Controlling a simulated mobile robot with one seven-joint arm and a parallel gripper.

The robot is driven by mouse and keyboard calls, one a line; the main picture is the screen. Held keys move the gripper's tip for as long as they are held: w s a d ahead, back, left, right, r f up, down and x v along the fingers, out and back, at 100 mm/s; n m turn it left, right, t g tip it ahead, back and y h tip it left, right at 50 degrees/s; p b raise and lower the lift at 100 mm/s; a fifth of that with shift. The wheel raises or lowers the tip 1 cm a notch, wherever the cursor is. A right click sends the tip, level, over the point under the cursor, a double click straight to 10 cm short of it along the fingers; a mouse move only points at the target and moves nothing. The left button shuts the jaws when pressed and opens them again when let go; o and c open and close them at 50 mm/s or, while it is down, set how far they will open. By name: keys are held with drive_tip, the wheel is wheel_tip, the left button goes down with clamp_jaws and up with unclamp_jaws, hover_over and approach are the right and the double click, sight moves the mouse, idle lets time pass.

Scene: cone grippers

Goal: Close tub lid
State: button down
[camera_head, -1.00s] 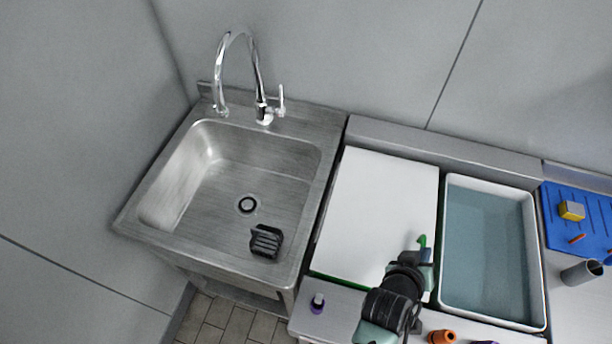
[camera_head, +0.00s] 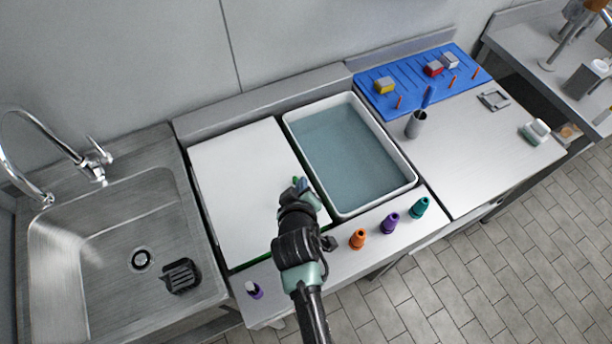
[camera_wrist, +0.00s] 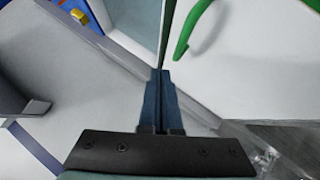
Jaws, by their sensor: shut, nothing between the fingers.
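The tub (camera_head: 411,181) is a white-rimmed rectangular basin of blue-grey liquid, uncovered in the head view. A flat white panel, which looks like the lid (camera_head: 240,180), lies just left of it with a green edge along its front. A green curved handle (camera_wrist: 187,32) stands on the white panel in the wrist view; my gripper mostly hides it in the head view. My gripper (camera_head: 301,184) is over the panel's right edge beside the tub. In the wrist view its blue fingers (camera_wrist: 162,78) are together and empty, left of and below the handle, apparently not touching it.
A steel sink (camera_head: 60,240) with a tap is at left. Orange (camera_head: 357,239), purple (camera_head: 390,222) and teal (camera_head: 419,206) cones stand along the front edge. A grey cup (camera_head: 415,124) and a blue board (camera_head: 412,82) with blocks are right of the tub.

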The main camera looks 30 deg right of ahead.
drive_tip(key=s+a+r+b, duration=0.1)
drive_tip(key=s+r+b, duration=0.1)
drive_tip(key=s+r, duration=0.5)
drive_tip(key=shift+a+r, duration=0.25)
drive_tip(key=shift+a, duration=0.1)
drive_tip(key=shift+r, duration=0.1)
drive_tip(key=w+a+r+m+t+y, duration=0.1)
drive_tip(key=w+a+r+t, duration=0.2)
drive_tip(key=r, duration=0.6)
drive_tip(key=w+a+r+t+b, duration=0.1)
drive_tip(key=w+a+r+t, duration=0.2)
drive_tip(key=r, duration=0.6)
drive_tip(key=w+a+r+m+t+y, duration=0.15)
drive_tip(key=w+r, duration=0.35)
drive_tip(key=r, duration=0.5)
drive_tip(key=s+a+r+t+y, duration=0.1)
drive_tip(key=s+a+r+t, duration=0.2)
drive_tip(key=r, duration=1.1)
drive_tip(key=s+a+r+t+y+b, duration=0.1)
drive_tip(key=s+a+r+t, duration=0.2)
drive_tip(key=s+r+t, duration=0.4)
wheel_tip(320, 180, up, 8)
drive_tip(key=shift+s+f, duration=0.2)
drive_tip(key=shift+s, duration=0.35)
drive_tip(key=shift+a+t+y, duration=0.1)
drive_tip(key=shift+t+y, duration=0.15)
